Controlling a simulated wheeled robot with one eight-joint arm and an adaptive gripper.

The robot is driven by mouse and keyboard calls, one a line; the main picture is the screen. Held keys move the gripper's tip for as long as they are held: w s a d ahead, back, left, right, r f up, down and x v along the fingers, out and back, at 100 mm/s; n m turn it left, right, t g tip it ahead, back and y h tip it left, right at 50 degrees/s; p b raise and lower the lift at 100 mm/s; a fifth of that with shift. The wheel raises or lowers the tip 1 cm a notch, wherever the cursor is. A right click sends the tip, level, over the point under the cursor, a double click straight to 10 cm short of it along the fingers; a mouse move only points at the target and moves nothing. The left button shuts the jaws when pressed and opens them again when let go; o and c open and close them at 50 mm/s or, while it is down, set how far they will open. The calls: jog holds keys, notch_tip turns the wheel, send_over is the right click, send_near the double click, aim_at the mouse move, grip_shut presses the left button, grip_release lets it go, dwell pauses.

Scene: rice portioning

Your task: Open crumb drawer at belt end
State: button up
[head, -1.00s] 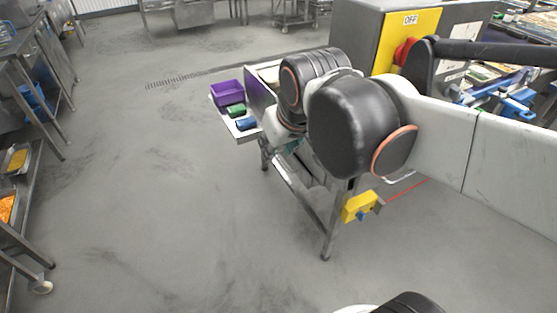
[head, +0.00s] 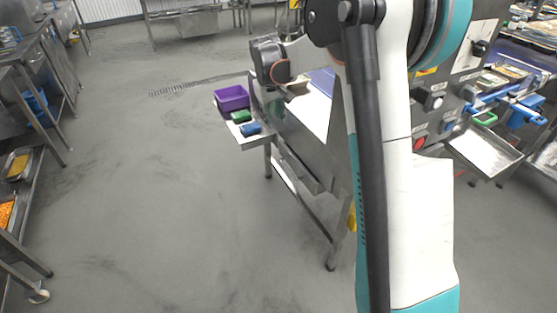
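The near end of the belt stand (head: 305,140) is a steel frame with a sloping side panel, left of my upright arm. A narrow steel tray-like part (head: 292,166) hangs under that panel; I cannot tell whether it is the crumb drawer or whether it is open. My arm's dark wrist joint (head: 268,60) is above the far left end of the stand. My gripper's fingers cannot be made out; they are hidden behind the wrist and arm. My arm also covers the right part of the stand.
A side shelf (head: 257,139) holds a purple bin (head: 231,98), a green item (head: 241,116) and a blue item (head: 250,128). A control panel (head: 463,85) and a steel tray (head: 484,152) are at right. Steel racks (head: 35,95) line the left. The floor between is clear.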

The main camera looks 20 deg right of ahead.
jog(key=w+d+f+g, duration=0.1)
jog(key=w+d+f, duration=0.15)
jog(key=f, duration=0.25)
jog(key=w+d+f, duration=0.1)
jog(key=w+f, duration=0.2)
jog(key=f, duration=0.2)
jog(key=g+b, duration=0.1)
jog(key=b, duration=0.1)
send_near(288, 170)
jog(key=f+b, duration=0.1)
jog(key=f, duration=0.1)
jog(key=f+b, duration=0.2)
jog(key=f, duration=0.1)
jog(key=d+f+b, duration=0.1)
jog(key=f, duration=0.1)
jog(key=shift+w+d+f+b, duration=0.15)
jog(key=shift+w+f+b, duration=0.05)
jog(key=shift+f+b, duration=0.15)
grip_shut()
